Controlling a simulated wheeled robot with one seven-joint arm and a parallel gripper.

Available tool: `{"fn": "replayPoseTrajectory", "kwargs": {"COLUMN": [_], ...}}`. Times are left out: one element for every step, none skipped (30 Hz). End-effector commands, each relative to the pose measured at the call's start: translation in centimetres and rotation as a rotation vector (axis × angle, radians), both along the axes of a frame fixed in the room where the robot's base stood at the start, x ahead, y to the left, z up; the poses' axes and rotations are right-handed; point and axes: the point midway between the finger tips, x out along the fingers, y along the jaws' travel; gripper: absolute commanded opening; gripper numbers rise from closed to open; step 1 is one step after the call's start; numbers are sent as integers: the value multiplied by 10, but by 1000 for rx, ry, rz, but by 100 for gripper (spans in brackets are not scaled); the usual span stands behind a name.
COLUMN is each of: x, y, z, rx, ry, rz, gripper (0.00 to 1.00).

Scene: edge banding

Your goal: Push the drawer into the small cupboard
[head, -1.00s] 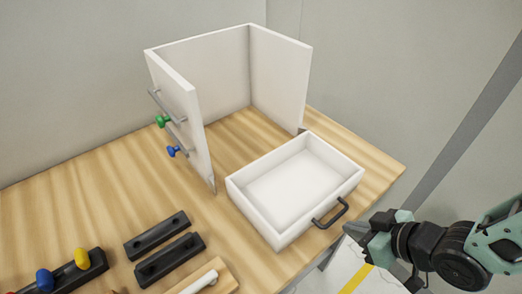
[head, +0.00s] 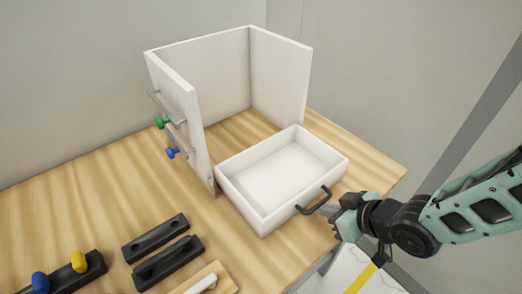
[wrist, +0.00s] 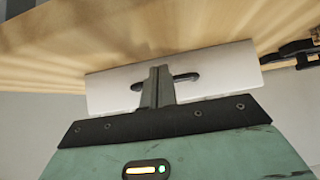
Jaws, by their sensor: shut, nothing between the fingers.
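The white drawer (head: 240,202) sits on the wooden table in front of the small cupboard's open front. Its back end lies near the cupboard opening, and most of it is still outside. A dark bar handle (head: 315,203) is on its front face. The white cupboard (head: 280,75) has two side walls and a back, with no top. My gripper (head: 338,217) is shut and empty, close to the drawer's front by the handle. In the wrist view, the shut fingers (wrist: 158,88) overlap the drawer front (wrist: 215,85) and handle; whether they touch it I cannot tell.
The wooden table (head: 90,210) has clear room at its left. Green (head: 162,122) and blue (head: 173,152) knobs and bar handles stick out of the cupboard's left wall. Dark blocks (head: 168,262) and a rack with blue and yellow knobs (head: 79,261) lie at the front left.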

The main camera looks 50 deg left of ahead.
Motion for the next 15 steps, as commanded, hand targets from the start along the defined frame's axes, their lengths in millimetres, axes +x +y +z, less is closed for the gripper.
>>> {"fn": "replayPoseTrajectory", "kwargs": {"x": [0, 1, 1, 1, 2, 1, 2, 2, 2, 2, 2, 2, 3, 3, 3], "y": [5, 7, 10, 12, 15, 18, 20, 23, 26, 28, 30, 33, 35, 38, 41], "z": [1, 0, 0, 1, 1, 1, 1, 1, 1, 0, 0, 0, 0, 0, 0], "rx": [3, 3, 3, 3, 3, 4, 4, 4, 3, 3, 3, 4, 3, 3, 2], "ry": [-1, -1, -1, -2, -2, -1, -1, -1, -1, -1, -1, -1, -1, -1, -1], "rz": [1, 1, 1, 1, 1, 1, 1, 1, 1, 1, 1, 1, 1, 1, 1], "gripper": [0, 0, 0, 0, 0, 0, 0, 0, 0, 0, 0, 0, 0, 0, 0]}}
